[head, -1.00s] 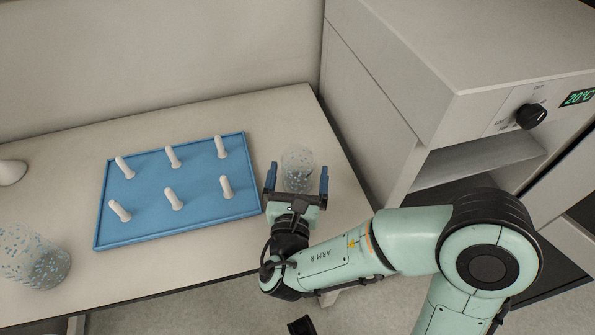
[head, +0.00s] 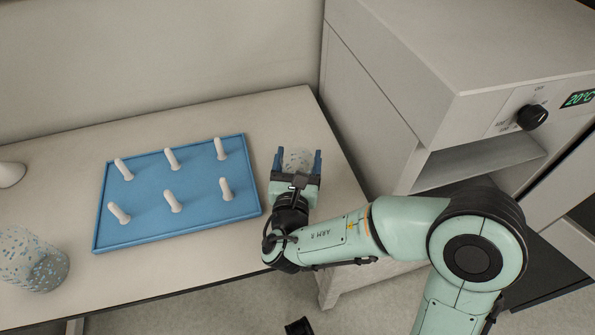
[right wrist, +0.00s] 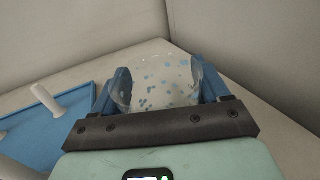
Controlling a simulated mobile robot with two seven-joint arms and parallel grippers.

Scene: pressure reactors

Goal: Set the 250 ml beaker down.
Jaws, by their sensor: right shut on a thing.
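A clear beaker with pale blue speckles (head: 298,160) is at the right end of the table, right of the blue peg tray. My right gripper (head: 297,163) is shut on this beaker, with one blue finger on each side. In the right wrist view the beaker (right wrist: 163,84) sits upright between the fingers. Its base is hidden behind the gripper, so I cannot tell whether it touches the table. A larger speckled beaker (head: 35,262) stands at the table's left front. My left gripper is not in view.
The blue tray (head: 240,208) with several white pegs lies left of my right gripper. A grey cabinet (head: 440,60) with a dial and a 20°C display stands close on the right. Bare table (head: 285,108) shows behind the beaker.

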